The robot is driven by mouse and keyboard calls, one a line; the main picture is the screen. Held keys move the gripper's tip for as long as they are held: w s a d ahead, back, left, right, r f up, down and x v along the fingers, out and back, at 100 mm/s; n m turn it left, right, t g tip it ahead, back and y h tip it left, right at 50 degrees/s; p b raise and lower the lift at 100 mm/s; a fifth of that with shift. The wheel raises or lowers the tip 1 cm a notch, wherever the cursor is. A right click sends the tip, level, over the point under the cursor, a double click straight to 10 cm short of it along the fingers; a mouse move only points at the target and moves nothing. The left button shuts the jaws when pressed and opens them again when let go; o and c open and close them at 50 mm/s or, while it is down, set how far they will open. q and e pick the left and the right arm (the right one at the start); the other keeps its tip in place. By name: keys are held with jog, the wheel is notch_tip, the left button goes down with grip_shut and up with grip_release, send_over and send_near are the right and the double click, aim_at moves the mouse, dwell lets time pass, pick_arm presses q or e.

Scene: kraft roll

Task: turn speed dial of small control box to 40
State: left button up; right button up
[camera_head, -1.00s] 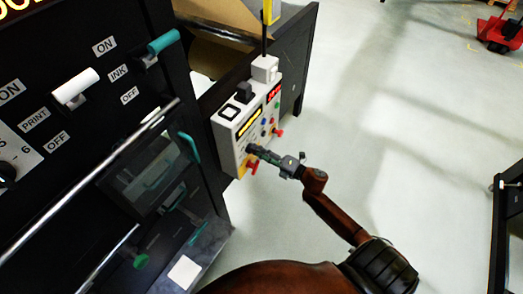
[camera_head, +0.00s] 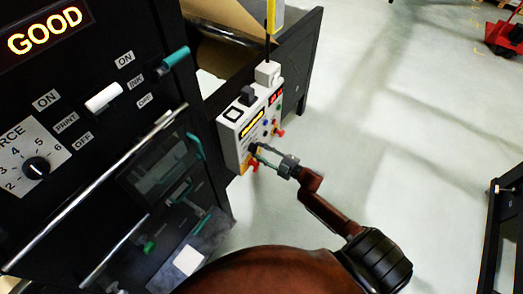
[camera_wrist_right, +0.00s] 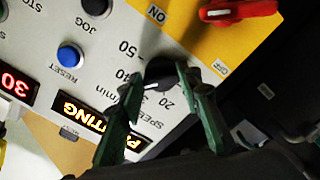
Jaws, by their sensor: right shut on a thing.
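The small control box (camera_head: 232,133) is a pale grey box with a yellow panel, fixed to the dark machine frame. Its black round speed dial (camera_wrist_right: 160,70) shows in the right wrist view, with 20, 40 and 50 printed around it. A white mark on the dial points down-left, between the 20 and the 40. The red digit display (camera_wrist_right: 16,85) reads 30. My right gripper (camera_head: 259,149) is at the lower part of the box; its green fingers (camera_wrist_right: 160,82) are shut on the dial, one on each side, and hide part of the scale. My left gripper is out of view.
A red switch handle (camera_wrist_right: 238,10) on the yellow panel lies close to the dial. Blue RESET (camera_wrist_right: 70,55) and black JOG (camera_wrist_right: 97,7) buttons are nearby. The large black machine (camera_head: 90,150) stands left of the box. The floor (camera_head: 400,110) to the right is mostly clear.

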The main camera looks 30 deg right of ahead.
jog(key=shift+d+m, duration=0.1)
jog(key=shift+m, duration=0.5)
jog(key=shift+p, duration=0.35)
jog(key=o, duration=1.2)
jog(key=shift+c, duration=0.2)
jog(key=v, duration=1.2)
jog(key=shift+f, duration=0.1)
